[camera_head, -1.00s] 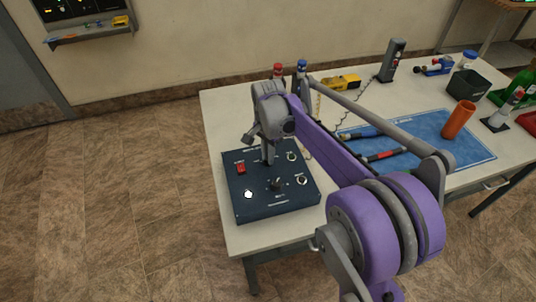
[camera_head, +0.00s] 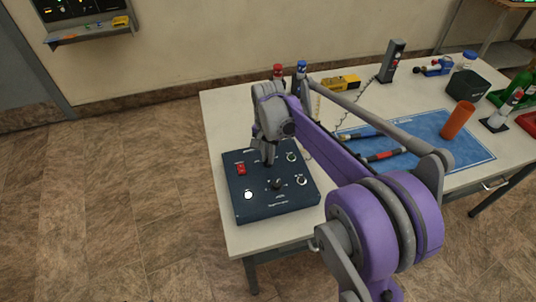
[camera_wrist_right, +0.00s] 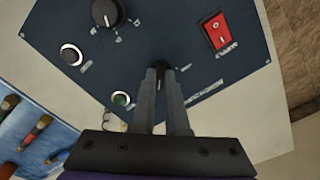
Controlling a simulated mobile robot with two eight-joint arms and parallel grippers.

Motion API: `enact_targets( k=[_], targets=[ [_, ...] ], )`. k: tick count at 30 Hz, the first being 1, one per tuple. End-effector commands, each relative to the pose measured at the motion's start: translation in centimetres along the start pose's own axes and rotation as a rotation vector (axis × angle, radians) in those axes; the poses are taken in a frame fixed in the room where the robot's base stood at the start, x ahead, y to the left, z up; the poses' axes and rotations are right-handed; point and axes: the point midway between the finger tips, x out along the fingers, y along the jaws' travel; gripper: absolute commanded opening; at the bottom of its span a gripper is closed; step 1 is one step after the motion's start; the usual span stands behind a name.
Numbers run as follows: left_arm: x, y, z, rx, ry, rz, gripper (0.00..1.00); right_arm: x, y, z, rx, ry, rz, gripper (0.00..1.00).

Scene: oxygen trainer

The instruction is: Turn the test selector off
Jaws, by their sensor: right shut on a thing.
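The dark blue control box (camera_head: 240,207) sits at the near left corner of the table. My right gripper (camera_head: 268,160) points down at the upper middle of its top face. In the right wrist view the two fingers (camera_wrist_right: 160,75) are close together around a small dark part on the panel, which I take for the test selector; they hide most of it. Small white marks show beside the fingertips, too blurred to read. My left gripper is not in view.
Near the fingers are a red rocker switch (camera_head: 241,169), a green button (camera_head: 291,157), a black knob (camera_head: 277,183), a silver-ringed button (camera_head: 301,180) and a white lit button (camera_head: 248,195). A blue mat (camera_head: 470,152) with tools lies to the right.

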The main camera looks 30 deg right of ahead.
Motion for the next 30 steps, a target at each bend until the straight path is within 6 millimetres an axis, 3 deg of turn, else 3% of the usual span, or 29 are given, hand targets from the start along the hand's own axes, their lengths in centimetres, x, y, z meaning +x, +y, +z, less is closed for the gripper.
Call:
enact_targets(
  k=[18,30],
  targets=[
    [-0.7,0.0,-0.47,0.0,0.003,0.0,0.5,-0.07,-0.02,-0.04,-0.544,0.001,0.0,0.0],
    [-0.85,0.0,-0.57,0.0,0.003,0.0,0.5,-0.04,-0.02,-0.04,-0.72,0.001,0.0,0.0]
  ],
)
